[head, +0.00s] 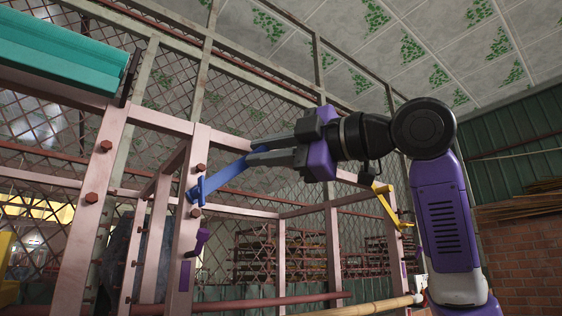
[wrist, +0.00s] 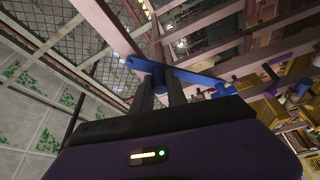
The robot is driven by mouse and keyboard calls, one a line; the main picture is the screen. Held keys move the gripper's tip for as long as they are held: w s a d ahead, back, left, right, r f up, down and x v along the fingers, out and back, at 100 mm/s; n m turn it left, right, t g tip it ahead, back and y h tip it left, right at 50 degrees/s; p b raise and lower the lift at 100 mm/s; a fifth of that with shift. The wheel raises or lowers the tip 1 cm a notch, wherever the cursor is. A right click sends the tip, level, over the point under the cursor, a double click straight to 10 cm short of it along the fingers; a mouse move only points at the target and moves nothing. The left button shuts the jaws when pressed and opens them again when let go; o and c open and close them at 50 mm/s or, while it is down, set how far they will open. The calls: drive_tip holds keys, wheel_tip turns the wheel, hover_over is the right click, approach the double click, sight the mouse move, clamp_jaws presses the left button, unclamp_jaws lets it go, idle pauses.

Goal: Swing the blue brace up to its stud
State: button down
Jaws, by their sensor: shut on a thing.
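The blue brace (head: 225,175) is a flat bar in the head view. Its lower left end meets a blue fitting (head: 198,191) on the pink post, and it slopes up to the right. My gripper (head: 252,156) comes from the right and is shut on the brace's upper right end. Reddish bolt heads (head: 201,168) show on the post near the fitting. I cannot tell which stud belongs to the brace.
A purple handle (head: 202,237) hangs from the same post, below the brace. A yellow brace (head: 384,203) is on the frame behind my arm. Wire mesh and posts stand close behind my gripper.

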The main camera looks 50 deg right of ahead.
drive_tip(key=shift+a+r, duration=0.1)
drive_tip(key=shift+a, duration=0.05)
idle(0.3)
drive_tip(key=c, duration=1.3)
unclamp_jaws()
drive_tip(key=shift+s, duration=0.1)
drive_tip(key=s+b, duration=0.1)
drive_tip(key=s, duration=0.4)
drive_tip(key=s+d+b, duration=0.1)
drive_tip(key=s, duration=0.1)
drive_tip(key=shift+s+f+b, duration=0.25)
drive_tip(key=shift+f+b, duration=0.05)
drive_tip(key=shift+f, duration=0.05)
drive_tip(key=shift+d, duration=0.1)
